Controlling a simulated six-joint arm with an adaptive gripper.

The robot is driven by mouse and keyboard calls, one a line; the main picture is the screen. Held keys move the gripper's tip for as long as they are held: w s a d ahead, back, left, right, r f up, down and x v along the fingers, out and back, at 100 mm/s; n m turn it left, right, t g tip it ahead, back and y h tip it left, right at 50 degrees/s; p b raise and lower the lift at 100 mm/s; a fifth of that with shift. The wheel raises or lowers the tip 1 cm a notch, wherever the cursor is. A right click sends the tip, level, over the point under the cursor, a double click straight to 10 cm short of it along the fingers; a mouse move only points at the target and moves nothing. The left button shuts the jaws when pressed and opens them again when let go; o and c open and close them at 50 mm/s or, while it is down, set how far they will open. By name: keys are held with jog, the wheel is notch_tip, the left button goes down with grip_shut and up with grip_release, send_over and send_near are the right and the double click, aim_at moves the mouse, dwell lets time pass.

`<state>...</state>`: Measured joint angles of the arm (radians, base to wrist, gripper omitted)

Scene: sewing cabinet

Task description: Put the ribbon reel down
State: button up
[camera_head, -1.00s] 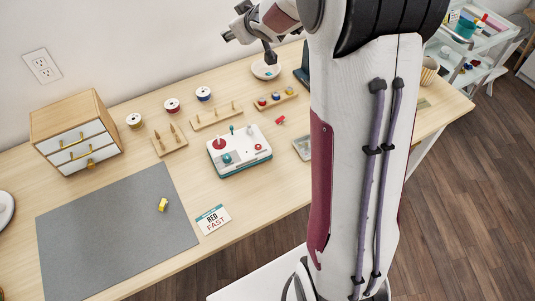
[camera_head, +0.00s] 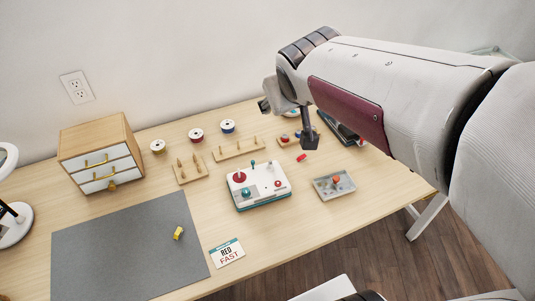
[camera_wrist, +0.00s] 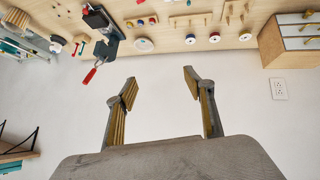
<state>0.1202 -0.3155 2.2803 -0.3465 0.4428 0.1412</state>
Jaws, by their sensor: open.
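Three ribbon reels stand apart along the back of the table: a yellow one (camera_head: 157,146), a red one (camera_head: 196,135) and a blue one (camera_head: 228,126). They also show along the top of the wrist view, the blue reel (camera_wrist: 190,39) nearest my fingers. My gripper (camera_head: 287,122) is above the back right of the table, to the right of the reels. In the wrist view its two fingers (camera_wrist: 160,84) are spread, with only white wall between them. It holds nothing and touches no reel.
A drawer cabinet (camera_head: 98,150) stands at the back left, beside a grey mat (camera_head: 110,250) with a yellow item (camera_head: 178,233). Pegged wooden racks (camera_head: 238,150), a white control box (camera_head: 262,193), a card (camera_head: 227,253) and a grey tray (camera_head: 322,190) occupy the middle.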

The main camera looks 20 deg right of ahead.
jog(key=s+a+f+g+y, duration=0.1)
jog(key=s+a, duration=0.3)
jog(key=s, duration=0.5)
jog(key=s+a+f+g+y, duration=0.1)
jog(key=s+a+f, duration=0.2)
jog(key=s, duration=0.7)
jog(key=shift+a+f+g+y, duration=0.2)
jog(key=shift+a+g+y, duration=0.2)
jog(key=shift+a, duration=0.55)
